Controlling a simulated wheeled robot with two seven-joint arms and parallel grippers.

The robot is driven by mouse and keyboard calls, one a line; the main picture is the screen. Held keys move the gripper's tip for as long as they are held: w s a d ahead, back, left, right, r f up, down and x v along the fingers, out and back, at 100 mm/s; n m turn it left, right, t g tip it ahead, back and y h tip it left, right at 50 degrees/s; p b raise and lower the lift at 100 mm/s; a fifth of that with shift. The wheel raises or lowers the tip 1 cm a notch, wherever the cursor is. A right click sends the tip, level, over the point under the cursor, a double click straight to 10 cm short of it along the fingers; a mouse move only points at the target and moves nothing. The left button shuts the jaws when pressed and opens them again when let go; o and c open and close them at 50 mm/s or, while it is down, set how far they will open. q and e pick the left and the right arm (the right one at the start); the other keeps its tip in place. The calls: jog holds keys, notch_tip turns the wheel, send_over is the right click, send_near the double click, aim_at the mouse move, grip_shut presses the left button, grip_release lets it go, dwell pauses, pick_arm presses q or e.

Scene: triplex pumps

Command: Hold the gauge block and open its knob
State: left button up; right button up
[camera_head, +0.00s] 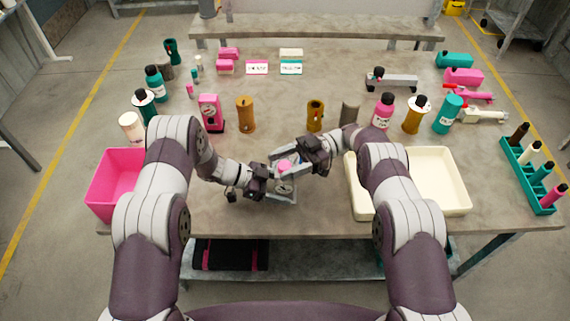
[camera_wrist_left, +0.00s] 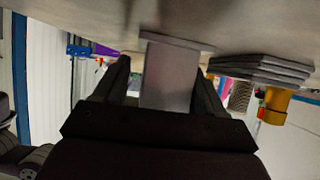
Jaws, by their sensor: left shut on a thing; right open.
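The gauge block (camera_head: 284,196) is a grey block with a round dial on its front and a pink knob (camera_head: 285,165) on top. It stands near the front middle of the table. My left gripper (camera_head: 268,182) is shut on the block from its left side. In the left wrist view, the grey body of the gauge block (camera_wrist_left: 168,78) sits between the two dark fingers of my left gripper (camera_wrist_left: 163,85). My right gripper (camera_head: 299,159) is open, just above and to the right of the block, close to the knob. Whether it touches the knob cannot be told.
A pink bin (camera_head: 104,205) stands at the left and a cream bin (camera_head: 446,184) at the right. Several bottles, cylinders and small blocks stand across the table's back half. A teal rack (camera_head: 540,201) is at the right edge. The table's front middle is mostly clear.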

aim_at(285, 165)
notch_tip(285, 165, up, 9)
jog(key=shift+r, duration=0.15)
